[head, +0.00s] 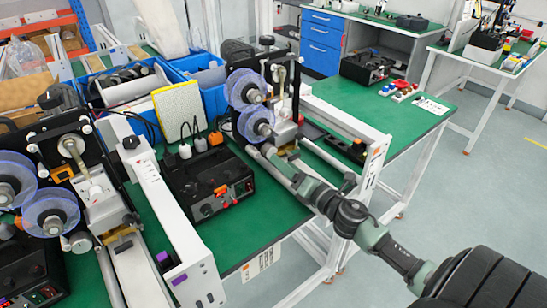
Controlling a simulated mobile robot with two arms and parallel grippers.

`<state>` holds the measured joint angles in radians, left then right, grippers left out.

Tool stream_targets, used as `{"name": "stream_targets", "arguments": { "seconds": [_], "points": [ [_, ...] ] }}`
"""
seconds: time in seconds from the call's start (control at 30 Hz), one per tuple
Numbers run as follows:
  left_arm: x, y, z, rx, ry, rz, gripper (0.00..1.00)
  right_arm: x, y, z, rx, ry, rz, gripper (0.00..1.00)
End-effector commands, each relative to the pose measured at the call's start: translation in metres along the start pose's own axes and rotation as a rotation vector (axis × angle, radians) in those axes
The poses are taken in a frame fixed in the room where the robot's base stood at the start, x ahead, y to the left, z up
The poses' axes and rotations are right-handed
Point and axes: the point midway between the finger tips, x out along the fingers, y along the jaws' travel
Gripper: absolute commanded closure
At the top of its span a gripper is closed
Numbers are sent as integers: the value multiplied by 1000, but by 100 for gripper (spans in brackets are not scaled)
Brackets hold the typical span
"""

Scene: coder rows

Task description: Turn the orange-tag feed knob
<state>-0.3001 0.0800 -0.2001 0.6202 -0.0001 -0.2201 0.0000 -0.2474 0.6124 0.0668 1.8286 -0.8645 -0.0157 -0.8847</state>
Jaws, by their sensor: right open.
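The orange tag (376,152) is on the end of the white rail of the farther coder machine (290,75). That machine carries two translucent blue reels (245,88) on its front. A small grey round knob (267,149) shows just below the lower reel; I take it for the feed knob. My right arm comes in from the lower right, and my right gripper (274,157) is open right at this knob. The fingers are small and partly hidden, so I cannot tell whether they touch it. My left gripper is not in view.
A nearer machine (98,190) with a purple tag (162,256) stands at left. A black control box (208,183) sits between the machines on the green table (262,230). Blue bins (205,78) stand behind. Free floor lies at right.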

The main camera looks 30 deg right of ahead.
Motion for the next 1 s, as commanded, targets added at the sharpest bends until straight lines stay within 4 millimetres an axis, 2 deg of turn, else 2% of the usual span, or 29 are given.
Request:
{"name": "stream_targets", "arguments": {
  "seconds": [0.1, 0.33, 0.5, 0.73, 0.77, 0.97, 1.0],
  "points": [
    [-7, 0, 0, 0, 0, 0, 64, 20, 2, 3, 2, -3, 1, 40],
    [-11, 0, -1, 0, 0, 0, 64, 50, 1, 2, 4, -1, -1, 40],
    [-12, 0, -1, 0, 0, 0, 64, 58, 0, 1, 5, 0, 0, 40],
    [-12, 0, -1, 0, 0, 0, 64, 59, 0, 0, 6, 1, 0, 40],
    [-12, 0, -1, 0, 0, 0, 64, 59, 0, 0, 6, 1, 0, 43],
    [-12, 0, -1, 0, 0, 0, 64, 58, 0, 0, 6, 0, 0, 98],
    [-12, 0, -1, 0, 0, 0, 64, 58, 0, 0, 6, 0, -1, 100]
  ]
}}
